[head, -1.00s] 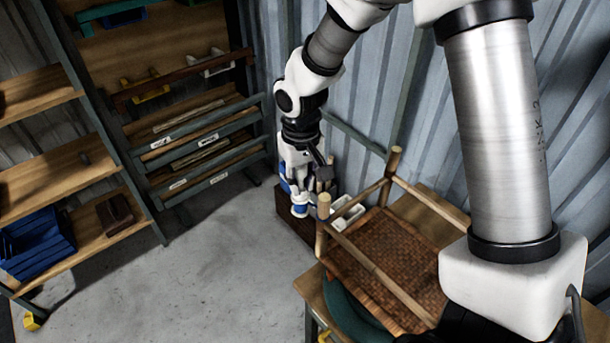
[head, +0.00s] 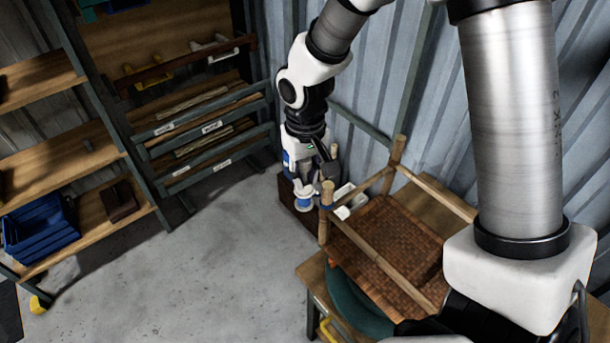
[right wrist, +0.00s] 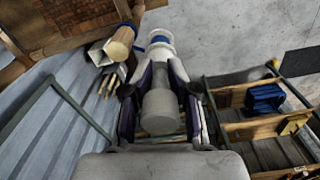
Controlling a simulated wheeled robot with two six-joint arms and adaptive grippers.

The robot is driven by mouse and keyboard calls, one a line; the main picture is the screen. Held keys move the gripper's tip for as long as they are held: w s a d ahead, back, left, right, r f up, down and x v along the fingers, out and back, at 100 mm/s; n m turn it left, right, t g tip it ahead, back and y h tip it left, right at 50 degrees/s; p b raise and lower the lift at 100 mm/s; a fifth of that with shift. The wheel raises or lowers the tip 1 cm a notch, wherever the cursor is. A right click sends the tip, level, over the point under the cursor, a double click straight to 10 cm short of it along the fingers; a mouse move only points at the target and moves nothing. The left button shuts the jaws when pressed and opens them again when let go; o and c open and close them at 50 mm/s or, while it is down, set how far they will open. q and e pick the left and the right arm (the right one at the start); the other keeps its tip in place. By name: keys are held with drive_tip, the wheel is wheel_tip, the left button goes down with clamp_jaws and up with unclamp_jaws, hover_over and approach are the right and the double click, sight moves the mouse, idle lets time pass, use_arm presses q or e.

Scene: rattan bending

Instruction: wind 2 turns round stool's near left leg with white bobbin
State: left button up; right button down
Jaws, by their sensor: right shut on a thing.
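The stool lies upside down with its legs up, and its woven seat (head: 385,245) faces upward. The stool's leg at the left (head: 324,230) stands upright, with a blue band near its top; its pale end also shows in the right wrist view (right wrist: 121,43). My right gripper (head: 308,181) is shut on the white bobbin (head: 304,204), just left of that leg's top. In the right wrist view the bobbin (right wrist: 160,55) shows white flanges and a blue part beyond the fingers, apart from the leg. My left gripper is out of view.
The stool rests on a wooden table (head: 312,274) with a green rounded thing (head: 357,305) beneath it. A dark brown box (head: 290,205) and white containers (head: 349,203) stand behind the leg. Shelves (head: 100,215) with blue bins (head: 40,232) are at left; the floor between is clear.

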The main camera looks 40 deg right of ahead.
drive_tip(key=shift+s+r, duration=0.1)
drive_tip(key=shift+r, duration=5)
